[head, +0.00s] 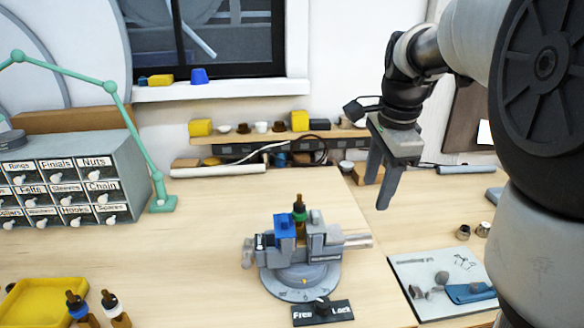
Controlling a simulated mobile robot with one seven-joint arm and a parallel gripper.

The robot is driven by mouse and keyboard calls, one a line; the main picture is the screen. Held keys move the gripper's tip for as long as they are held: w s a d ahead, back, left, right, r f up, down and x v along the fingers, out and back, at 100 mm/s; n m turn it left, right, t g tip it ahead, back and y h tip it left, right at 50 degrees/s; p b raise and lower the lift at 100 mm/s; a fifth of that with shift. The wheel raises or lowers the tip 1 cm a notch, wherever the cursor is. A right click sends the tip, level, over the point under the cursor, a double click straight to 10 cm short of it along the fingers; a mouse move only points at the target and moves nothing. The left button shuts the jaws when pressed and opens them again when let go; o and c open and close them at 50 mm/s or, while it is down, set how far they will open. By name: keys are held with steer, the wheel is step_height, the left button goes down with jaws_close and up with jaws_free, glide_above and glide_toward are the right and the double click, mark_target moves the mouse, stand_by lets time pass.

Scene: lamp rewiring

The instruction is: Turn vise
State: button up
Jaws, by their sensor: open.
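The grey vise (326,243) stands on the round swivel base (290,282) with a marked dial, near the middle of the table. A blue block (285,228) and a small bottle with a green band (299,212) show at its jaws; whether they are clamped I cannot tell.
A labelled drawer cabinet (75,180) and a green lamp arm (135,130) stand at left. A yellow tray (45,300) and dropper bottles (112,306) are front left. A mat with small parts (425,268) lies right.

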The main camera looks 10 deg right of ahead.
mark_target(362, 237)
steer(key=w+f+b, duration=0.1)
steer(key=f, duration=0.4)
steer(key=w+f+b, duration=0.1)
steer(key=f, duration=0.5)
steer(key=w+f, duration=0.1)
steer(key=f, duration=0.5)
steer(key=shift+w+b, duration=0.25)
steer(key=shift+b, duration=0.15)
steer(key=shift+c, duration=0.2)
jaws_close()
